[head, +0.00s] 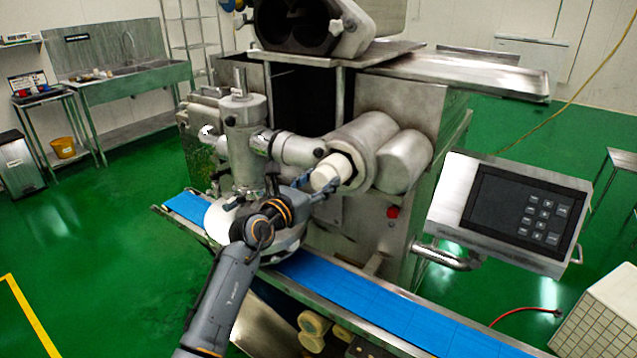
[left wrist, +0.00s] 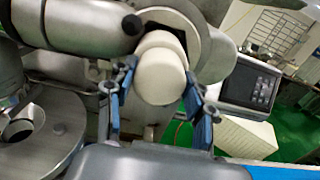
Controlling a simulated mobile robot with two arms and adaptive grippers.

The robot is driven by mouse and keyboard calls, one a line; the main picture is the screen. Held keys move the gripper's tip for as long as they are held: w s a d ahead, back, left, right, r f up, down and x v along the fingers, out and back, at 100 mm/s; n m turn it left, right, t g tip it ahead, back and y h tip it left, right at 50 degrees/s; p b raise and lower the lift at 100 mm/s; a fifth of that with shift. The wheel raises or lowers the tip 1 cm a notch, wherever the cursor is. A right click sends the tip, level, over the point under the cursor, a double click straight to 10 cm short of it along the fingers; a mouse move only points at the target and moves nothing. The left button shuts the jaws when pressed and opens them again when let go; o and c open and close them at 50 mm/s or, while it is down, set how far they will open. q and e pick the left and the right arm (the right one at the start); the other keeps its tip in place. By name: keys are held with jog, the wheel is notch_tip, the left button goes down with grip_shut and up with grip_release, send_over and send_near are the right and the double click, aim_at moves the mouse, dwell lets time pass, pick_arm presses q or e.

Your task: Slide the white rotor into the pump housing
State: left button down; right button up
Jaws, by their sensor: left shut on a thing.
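The white rotor (head: 326,173) is a short, rounded cylinder at the mouth of the pump housing (head: 367,135), a steel cylinder on the machine's front. My left gripper (head: 317,184) is shut on the rotor, with its blue-grey fingers on either side. In the left wrist view, the rotor (left wrist: 161,78) shows its round end between the fingers (left wrist: 160,72). The housing's rim (left wrist: 212,52) stands behind it. The rotor's far end is at the dark opening, and I cannot tell how deep it sits. My right gripper is not in view.
A steel pipe and valve column (head: 245,140) stand left of the housing. A second steel cylinder (head: 405,160) sits close to its right. A blue conveyor belt (head: 370,305) runs below. A control panel (head: 510,210) stands at the right.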

aim_at(334, 169)
pick_arm(q)
jog(key=shift+w+d, duration=0.1)
jog(key=shift+b+x, duration=0.85)
jog(key=shift+x, duration=0.35)
jog(key=shift+b+x, duration=1.4)
jog(key=shift+x, duration=0.3)
jog(key=shift+w+d, duration=0.2)
jog(key=shift+w, duration=0.05)
jog(key=shift+r, duration=0.1)
jog(key=shift+c, duration=2.2)
grip_release()
jog(key=shift+o, duration=0.2)
jog(key=shift+f, duration=0.2)
jog(key=shift+o, duration=0.8)
